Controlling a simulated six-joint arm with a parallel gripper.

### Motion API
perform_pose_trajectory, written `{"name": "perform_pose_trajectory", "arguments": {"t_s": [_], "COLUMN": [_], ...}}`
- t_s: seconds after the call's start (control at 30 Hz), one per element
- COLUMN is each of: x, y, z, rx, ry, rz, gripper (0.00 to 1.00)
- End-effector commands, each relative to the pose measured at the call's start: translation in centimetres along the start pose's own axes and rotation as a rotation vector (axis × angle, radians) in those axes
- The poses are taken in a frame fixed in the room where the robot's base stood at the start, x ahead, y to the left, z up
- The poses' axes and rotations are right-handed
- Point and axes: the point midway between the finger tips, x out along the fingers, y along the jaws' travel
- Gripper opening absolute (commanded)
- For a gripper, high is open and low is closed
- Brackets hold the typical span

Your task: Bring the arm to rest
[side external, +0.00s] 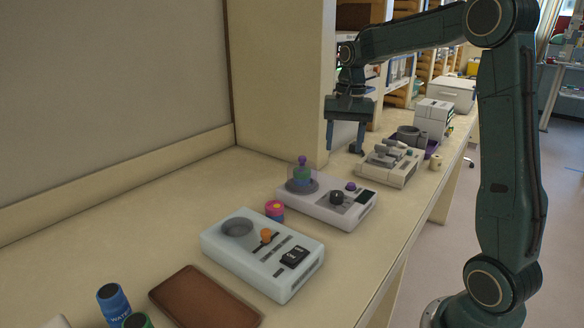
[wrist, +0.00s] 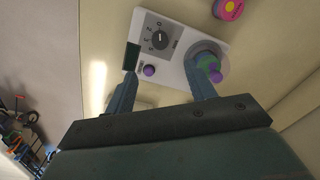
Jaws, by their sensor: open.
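My gripper (side external: 343,147) hangs from the arm above the back part of the bench, its fingers pointing down. In the wrist view my gripper (wrist: 163,90) shows two spread fingers with nothing between them. Below and in front of it is a white device (side external: 327,208) with a dark knob, a purple button and a dark display. A green and purple object (side external: 302,172) stands in the round well at its left end. The same white device (wrist: 180,50) and the green and purple object (wrist: 211,69) also show in the wrist view, beyond the fingertips.
A pale device (side external: 262,252) with an orange knob sits nearer, beside a pink and yellow round item (side external: 274,210). A brown pad (side external: 204,298) and a blue can (side external: 113,302) are in front. Another beige device (side external: 389,163) stands behind. A beige pillar (side external: 282,80) rises at the wall.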

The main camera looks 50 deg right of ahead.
Motion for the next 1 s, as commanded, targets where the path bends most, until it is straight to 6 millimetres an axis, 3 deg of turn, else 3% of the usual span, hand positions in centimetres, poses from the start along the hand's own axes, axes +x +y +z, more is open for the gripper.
{"name": "perform_pose_trajectory", "arguments": {"t_s": [0.27,0.63,1.0], "x": [-1.4,-4.1,-4.6], "y": [-0.5,-0.4,1.9], "z": [2.8,11.0,18.9], "rx": [-0.087,-0.351,-0.627], "ry": [0.034,0.142,0.259], "rz": [-0.019,-0.076,-0.133], "gripper": [0.55,0.55,0.55]}}
